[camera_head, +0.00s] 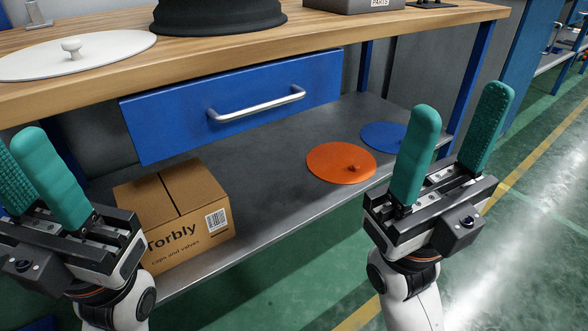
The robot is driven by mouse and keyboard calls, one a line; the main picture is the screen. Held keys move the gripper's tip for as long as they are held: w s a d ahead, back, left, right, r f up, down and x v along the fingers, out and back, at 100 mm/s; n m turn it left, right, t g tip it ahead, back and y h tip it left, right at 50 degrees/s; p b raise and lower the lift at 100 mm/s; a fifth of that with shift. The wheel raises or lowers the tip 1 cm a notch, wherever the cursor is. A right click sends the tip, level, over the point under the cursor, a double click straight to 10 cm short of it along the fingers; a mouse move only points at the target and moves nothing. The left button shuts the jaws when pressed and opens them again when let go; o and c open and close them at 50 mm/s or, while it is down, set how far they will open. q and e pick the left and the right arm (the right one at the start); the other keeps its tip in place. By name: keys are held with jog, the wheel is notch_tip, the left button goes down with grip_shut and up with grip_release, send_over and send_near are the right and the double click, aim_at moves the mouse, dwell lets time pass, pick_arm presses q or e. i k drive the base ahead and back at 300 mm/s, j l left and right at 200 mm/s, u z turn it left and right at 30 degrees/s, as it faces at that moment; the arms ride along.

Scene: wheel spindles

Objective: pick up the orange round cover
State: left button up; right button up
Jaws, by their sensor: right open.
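The orange round cover (338,163) lies flat on the grey lower shelf of the workbench, with a small orange knob near its right side. My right gripper (457,122) is open and empty, in front and to the right of the orange cover, apart from it. Its green fingers point up. My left gripper (40,170) is at the left edge of the view, in front of the bench and left of the cardboard box. Its two green fingers stand apart with nothing seen between them.
A blue round cover (384,136) lies behind the orange one, partly hidden by my right finger. A cardboard box (175,215) stands on the shelf (275,190) at left. Above are a blue drawer (180,122) and the wooden top (330,35) with a white cover (75,62).

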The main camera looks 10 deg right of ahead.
aim_at(338, 163)
jog(key=z, duration=0.55)
jog(key=i+l+u, duration=0.2)
jog(key=i+l, duration=0.6)
jog(key=i+l+u, duration=0.15)
jog(key=i+l, duration=0.65)
jog(key=l, duration=0.1)
